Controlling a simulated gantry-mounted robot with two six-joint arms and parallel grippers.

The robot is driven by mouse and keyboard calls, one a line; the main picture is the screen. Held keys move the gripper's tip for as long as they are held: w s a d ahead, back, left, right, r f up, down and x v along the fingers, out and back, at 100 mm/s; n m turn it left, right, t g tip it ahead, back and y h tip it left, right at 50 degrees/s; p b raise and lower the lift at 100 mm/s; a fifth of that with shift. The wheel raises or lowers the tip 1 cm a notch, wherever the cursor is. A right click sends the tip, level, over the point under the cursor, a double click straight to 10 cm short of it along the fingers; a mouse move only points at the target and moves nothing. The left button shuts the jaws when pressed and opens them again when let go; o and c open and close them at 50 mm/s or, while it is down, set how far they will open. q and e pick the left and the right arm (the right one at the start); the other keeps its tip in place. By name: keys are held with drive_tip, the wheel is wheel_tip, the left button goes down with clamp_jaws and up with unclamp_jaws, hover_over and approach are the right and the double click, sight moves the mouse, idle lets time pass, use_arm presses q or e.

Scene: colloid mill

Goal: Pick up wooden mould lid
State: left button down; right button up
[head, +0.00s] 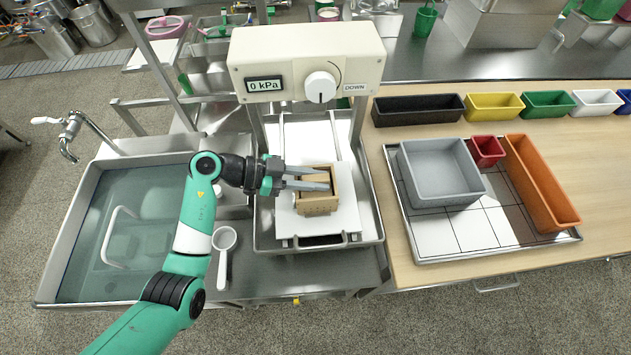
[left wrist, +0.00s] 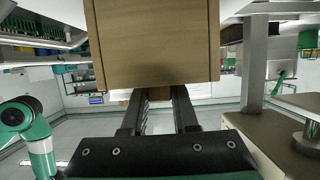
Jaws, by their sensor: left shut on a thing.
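The wooden mould (head: 318,208) is a small box with holes in its front face. It sits on the white plate under the press head. My left gripper (head: 328,182) reaches in from the left at the mould's top, its fingers shut on the wooden mould lid (head: 316,178). The fingers partly cover the lid, so I cannot tell whether it is clear of the mould. In the left wrist view a broad plain wooden panel (left wrist: 155,45), seemingly the lid, fills the top middle. The gripper (left wrist: 160,95) has a small brown piece between its fingertips. My right gripper is not in view.
The press head (head: 305,65) reads 0 kPa and hangs close behind the gripper. A water-filled sink (head: 95,190) is at left, with a white ladle (head: 223,245) beside it. A tray (head: 430,243) at right holds grey, red and orange bins.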

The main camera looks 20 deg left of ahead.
sight(316, 178)
use_arm(q)
drive_tip(key=shift+r, duration=0.1)
idle(0.3)
drive_tip(key=shift+r+p, duration=0.3)
drive_tip(key=shift+r, duration=0.05)
wheel_tip(316, 178, up, 3)
drive_tip(key=shift+f+p, duration=0.2)
drive_tip(key=shift+p, duration=0.5)
drive_tip(key=s+d+r+p, duration=0.7)
drive_tip(key=s+r+p, duration=0.2)
drive_tip(key=s, duration=0.2)
drive_tip(key=shift+s+d+r, duration=0.2)
drive_tip(key=shift+s+d, duration=0.1)
drive_tip(key=shift+d, duration=0.1)
